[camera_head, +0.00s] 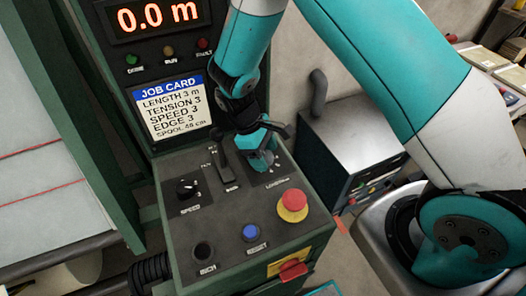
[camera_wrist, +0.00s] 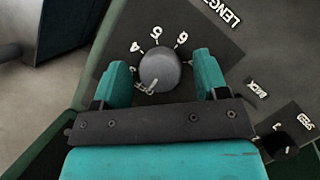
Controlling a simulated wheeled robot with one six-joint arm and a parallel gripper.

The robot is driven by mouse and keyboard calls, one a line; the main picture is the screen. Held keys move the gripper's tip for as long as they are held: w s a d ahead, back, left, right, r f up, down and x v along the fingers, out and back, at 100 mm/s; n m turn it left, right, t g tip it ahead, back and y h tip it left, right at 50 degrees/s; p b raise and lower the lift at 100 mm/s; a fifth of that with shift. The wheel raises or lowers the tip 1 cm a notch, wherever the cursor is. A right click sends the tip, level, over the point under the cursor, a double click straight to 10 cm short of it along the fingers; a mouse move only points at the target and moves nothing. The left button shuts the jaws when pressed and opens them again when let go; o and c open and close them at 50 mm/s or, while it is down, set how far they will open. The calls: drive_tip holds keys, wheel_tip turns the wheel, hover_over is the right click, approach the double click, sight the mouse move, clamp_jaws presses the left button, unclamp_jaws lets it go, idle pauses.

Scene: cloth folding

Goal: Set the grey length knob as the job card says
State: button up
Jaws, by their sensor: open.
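The grey length knob (camera_wrist: 159,68) is in the wrist view, on a dark plate with the numbers 4, 5 and 6 around its far side. A pale mark shows at its near side, but I cannot read which number it points to. My gripper (camera_wrist: 162,73) is open, with one teal finger on each side of the knob and gaps showing. In the head view my gripper (camera_head: 262,156) is over the length dial and hides most of it. The job card (camera_head: 173,108) reads length 3 m, tension 3, speed 3, edge 3. The display (camera_head: 158,17) reads 0.0 m.
A black speed knob (camera_head: 188,188) and a lever (camera_head: 222,162) stand left of my gripper on the panel. A red emergency button (camera_head: 293,202), a blue reset button (camera_head: 250,232) and a black inch button (camera_head: 203,252) are nearer. A metal-topped box (camera_head: 350,130) stands to the right.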

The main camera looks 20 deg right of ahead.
drive_tip(key=c, duration=0.9)
drive_tip(key=shift+a, duration=0.1)
drive_tip(key=shift+m, duration=0.4)
drive_tip(key=m, duration=0.1)
drive_tip(key=m+y, duration=0.1)
drive_tip(key=m, duration=0.1)
drive_tip(key=shift+w+d+g+b, duration=0.1)
drive_tip(key=shift+d+g+b, duration=0.1)
drive_tip(key=shift+g+b, duration=0.2)
drive_tip(key=m+y, duration=0.2)
drive_tip(key=m, duration=0.2)
drive_tip(key=shift+m, duration=0.4)
drive_tip(key=shift+r, duration=0.1)
drive_tip(key=o, duration=0.9)
